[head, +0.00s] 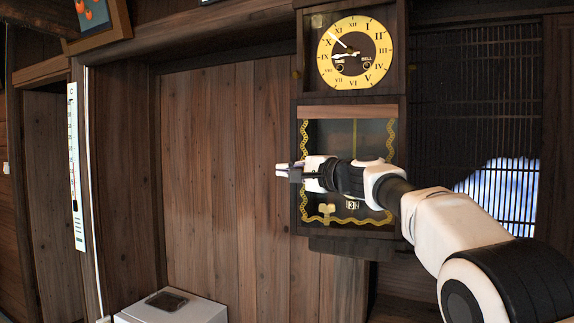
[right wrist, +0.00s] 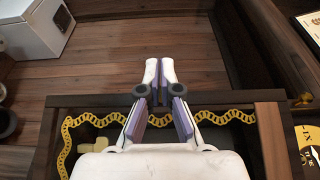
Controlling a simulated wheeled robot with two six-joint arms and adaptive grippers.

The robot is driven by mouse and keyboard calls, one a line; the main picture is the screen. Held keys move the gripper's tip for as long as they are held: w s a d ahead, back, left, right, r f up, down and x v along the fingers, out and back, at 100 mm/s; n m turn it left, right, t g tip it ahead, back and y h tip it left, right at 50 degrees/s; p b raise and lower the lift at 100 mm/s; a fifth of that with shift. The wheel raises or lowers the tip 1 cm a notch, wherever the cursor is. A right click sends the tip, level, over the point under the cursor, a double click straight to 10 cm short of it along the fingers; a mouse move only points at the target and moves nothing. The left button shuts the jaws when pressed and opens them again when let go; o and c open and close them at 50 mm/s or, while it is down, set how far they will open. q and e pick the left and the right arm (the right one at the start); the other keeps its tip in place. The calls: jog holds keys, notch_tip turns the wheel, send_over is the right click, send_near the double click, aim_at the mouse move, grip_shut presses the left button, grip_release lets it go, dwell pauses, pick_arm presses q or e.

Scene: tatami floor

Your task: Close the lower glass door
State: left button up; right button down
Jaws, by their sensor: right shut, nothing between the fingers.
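A dark wooden wall clock hangs at the right of the head view, with a yellow dial (head: 354,52) above and the lower glass door (head: 349,224) below. The door has a dark frame and wavy gold trim; I cannot tell how far it stands open. My right arm crosses in front of the glass and hides part of it. My right gripper (head: 284,170) is shut and empty, its tips just past the door's left edge. In the right wrist view the shut fingers (right wrist: 161,72) reach beyond the dark frame (right wrist: 220,103). My left gripper is not in view.
A gold key-shaped piece (head: 327,210) shows behind the glass. A white box (head: 172,308) stands low at the left, also seen in the right wrist view (right wrist: 35,28). A thermometer (head: 75,165) hangs on the left post. The space before the plank wall (head: 210,180) is free.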

jog(key=w+h+p, duration=0.1)
jog(key=w, duration=0.1)
jog(key=w+m+t+h+p, duration=0.1)
jog(key=w+d+m+t+h+p, duration=0.1)
jog(key=w, duration=0.1)
jog(key=shift+w, duration=0.3)
